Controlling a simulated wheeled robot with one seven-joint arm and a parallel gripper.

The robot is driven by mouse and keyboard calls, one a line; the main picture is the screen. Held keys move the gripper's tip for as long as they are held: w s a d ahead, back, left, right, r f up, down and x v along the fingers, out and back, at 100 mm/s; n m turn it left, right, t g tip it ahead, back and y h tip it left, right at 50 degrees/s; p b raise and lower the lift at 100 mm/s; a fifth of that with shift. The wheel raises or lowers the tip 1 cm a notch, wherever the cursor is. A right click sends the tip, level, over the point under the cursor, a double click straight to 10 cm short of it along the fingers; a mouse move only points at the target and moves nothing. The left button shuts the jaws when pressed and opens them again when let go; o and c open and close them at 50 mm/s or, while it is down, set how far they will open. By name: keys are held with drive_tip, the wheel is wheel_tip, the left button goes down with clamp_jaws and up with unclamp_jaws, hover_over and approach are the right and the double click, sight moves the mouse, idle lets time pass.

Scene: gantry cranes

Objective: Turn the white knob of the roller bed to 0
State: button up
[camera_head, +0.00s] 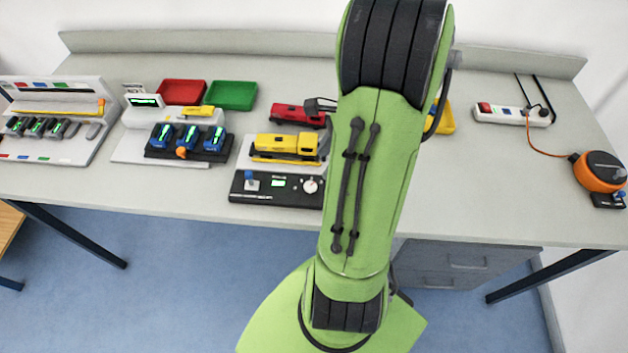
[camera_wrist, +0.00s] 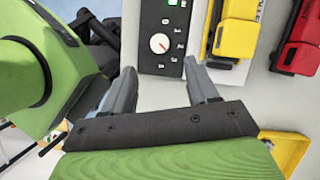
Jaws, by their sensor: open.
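The white knob (camera_head: 310,186) sits at the right end of the black control panel (camera_head: 262,198) at the front of the roller bed. In the wrist view the knob (camera_wrist: 160,43) is a white dial with a red pointer line and marks around it. The panel (camera_wrist: 150,65) also carries a green display and a blue-topped control. My gripper (camera_wrist: 155,72) is open and empty in the wrist view. Its two grey fingers point toward the panel, one on each side of the knob in the picture, apparently short of it. In the head view my arm hides the gripper.
A yellow locomotive (camera_head: 285,147) stands behind the panel, with a red one (camera_head: 298,115) farther back. Red (camera_head: 181,92) and green (camera_head: 231,95) trays lie at the back. A blue-block station (camera_head: 188,140) stands left. A power strip (camera_head: 512,114) and orange reel (camera_head: 599,172) are right.

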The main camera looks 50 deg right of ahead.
sight(311, 186)
drive_tip(key=b+x, duration=0.2)
drive_tip(key=x, duration=0.6)
drive_tip(key=shift+f, duration=0.3)
drive_tip(key=shift+r, duration=0.1)
drive_tip(key=c, duration=1)
drive_tip(key=shift+c, duration=0.2)
